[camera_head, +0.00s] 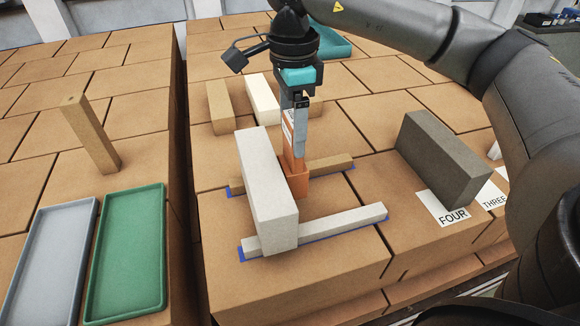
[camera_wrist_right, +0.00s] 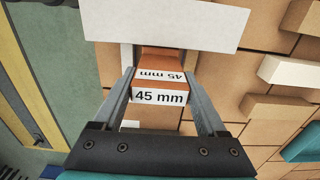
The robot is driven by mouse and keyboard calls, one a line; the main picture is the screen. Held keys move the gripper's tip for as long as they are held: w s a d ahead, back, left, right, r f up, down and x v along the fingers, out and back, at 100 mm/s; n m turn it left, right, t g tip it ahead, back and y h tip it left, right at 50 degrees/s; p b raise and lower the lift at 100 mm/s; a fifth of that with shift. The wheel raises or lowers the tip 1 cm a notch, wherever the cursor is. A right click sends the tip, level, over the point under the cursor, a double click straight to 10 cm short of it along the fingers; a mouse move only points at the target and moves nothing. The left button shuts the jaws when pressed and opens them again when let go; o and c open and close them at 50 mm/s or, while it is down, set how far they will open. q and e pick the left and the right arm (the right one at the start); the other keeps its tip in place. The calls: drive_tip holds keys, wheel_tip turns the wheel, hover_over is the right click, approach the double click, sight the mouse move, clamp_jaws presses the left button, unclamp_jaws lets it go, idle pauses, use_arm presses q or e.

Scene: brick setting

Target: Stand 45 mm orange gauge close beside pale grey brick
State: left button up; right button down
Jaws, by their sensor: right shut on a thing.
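My right gripper (camera_head: 296,150) points down, shut on the orange gauge (camera_head: 298,184). The gauge is upright, just right of the brick; whether they touch, or whether its foot rests on anything, I cannot tell. In the right wrist view the gauge (camera_wrist_right: 160,80) sits between both fingers, its "45 mm" labels showing. My left gripper is out of view.
A light batten (camera_head: 325,226) and a tan batten (camera_head: 330,165) lie on blue strips, front and back. A dark brick (camera_head: 440,160) stands right, near the FOUR card (camera_head: 447,212). Green (camera_head: 127,255) and grey (camera_head: 48,265) trays lie left, beyond a gap.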

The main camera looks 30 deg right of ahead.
sight(295, 171)
drive_tip(key=shift+f, duration=0.7)
drive_tip(key=shift+f+b, duration=1.7)
drive_tip(key=shift+f, duration=0.4)
drive_tip(key=shift+f, duration=0.2)
unclamp_jaws()
